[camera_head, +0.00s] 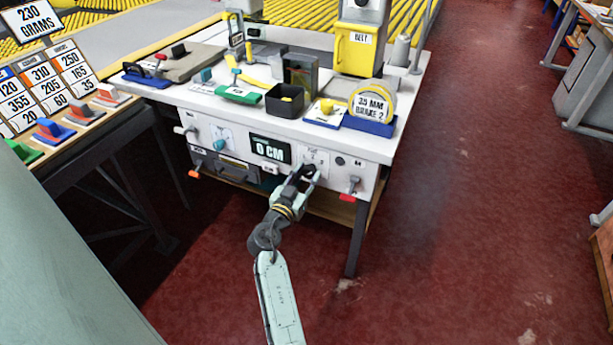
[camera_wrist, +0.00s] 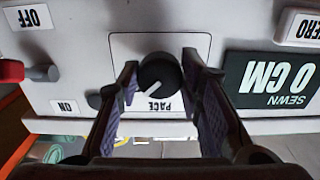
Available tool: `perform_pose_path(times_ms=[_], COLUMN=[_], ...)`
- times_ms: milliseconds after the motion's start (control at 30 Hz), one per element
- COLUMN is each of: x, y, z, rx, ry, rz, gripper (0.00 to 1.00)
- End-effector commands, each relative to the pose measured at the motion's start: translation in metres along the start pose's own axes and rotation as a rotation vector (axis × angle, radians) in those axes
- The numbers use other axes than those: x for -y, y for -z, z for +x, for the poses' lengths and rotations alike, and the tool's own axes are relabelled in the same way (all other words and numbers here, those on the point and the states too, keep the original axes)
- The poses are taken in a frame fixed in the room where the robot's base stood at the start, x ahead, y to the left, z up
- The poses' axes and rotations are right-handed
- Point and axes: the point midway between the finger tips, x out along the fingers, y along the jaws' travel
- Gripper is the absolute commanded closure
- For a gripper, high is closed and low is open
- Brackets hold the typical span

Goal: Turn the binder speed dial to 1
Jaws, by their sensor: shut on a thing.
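The speed dial is a round black knob (camera_wrist: 158,74) with a white pointer mark, on a white plate labelled PACE, which appears upside down in the wrist view. The pointer slants to the lower left there; no numbers on the plate are readable. My gripper (camera_wrist: 160,66) has one finger on each side of the knob and is shut on it. In the head view my gripper (camera_head: 304,174) is at the front panel, right of the 0 CM display (camera_head: 270,149), and mostly hides the knob.
A red-tipped lever (camera_head: 349,190) is right of the dial, by the OFF and ON labels in the wrist view. A teal knob (camera_head: 219,145) is left on the panel. The tabletop (camera_head: 235,107) holds a yellow BELT unit (camera_head: 358,50) and a tape reel (camera_head: 373,105). Red floor (camera_head: 470,220) is clear at right.

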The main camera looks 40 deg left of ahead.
Motion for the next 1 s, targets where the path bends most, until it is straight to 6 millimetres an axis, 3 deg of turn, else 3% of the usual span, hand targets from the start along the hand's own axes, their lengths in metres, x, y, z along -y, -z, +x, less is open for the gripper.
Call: perform_pose_path(times_ms=[467, 1000], x=[-0.001, -0.0022], y=[-0.0014, -0.0003], z=[0.0002, 0.0003], rx=[-0.001, 0.0], ry=[-0.001, -0.002], rz=[-0.107, -0.584], gripper=[0.95, 0.95])
